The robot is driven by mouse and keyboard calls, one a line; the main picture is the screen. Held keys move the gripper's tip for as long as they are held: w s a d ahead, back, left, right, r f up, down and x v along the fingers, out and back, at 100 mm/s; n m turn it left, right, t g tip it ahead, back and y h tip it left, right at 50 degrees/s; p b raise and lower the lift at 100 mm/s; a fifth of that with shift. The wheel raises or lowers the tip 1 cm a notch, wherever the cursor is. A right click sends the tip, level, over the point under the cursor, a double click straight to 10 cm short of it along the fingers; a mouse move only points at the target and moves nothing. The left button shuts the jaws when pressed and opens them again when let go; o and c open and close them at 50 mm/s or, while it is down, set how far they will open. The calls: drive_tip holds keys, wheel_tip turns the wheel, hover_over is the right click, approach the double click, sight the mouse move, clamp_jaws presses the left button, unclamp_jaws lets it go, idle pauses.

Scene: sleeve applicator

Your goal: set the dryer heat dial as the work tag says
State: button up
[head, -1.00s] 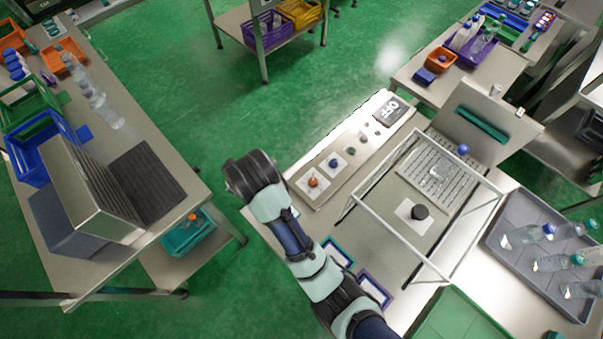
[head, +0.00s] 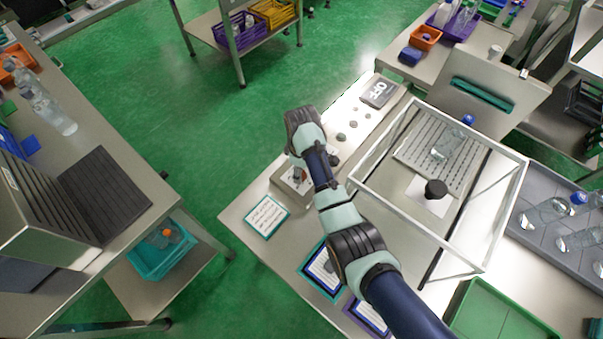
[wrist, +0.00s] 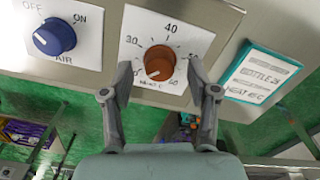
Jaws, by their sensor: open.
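The tag (head: 265,215) also shows in the head view, where my arm hides the fingers.
A blue AIR knob (wrist: 54,37) with OFF and ON marks is left of the dial. In the head view a clear-framed enclosure (head: 470,215) stands right of my arm. Framed cards (head: 322,270) lie nearer the front, and a grey tray of bottles (head: 545,225) is at right.

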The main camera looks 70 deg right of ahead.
drive_tip(key=shift+f, duration=0.8)
drive_tip(key=shift+c, duration=0.4)
clamp_jaws()
drive_tip(key=shift+r+m+p, duration=0.15)
drive_tip(key=shift+m+p, duration=0.15)
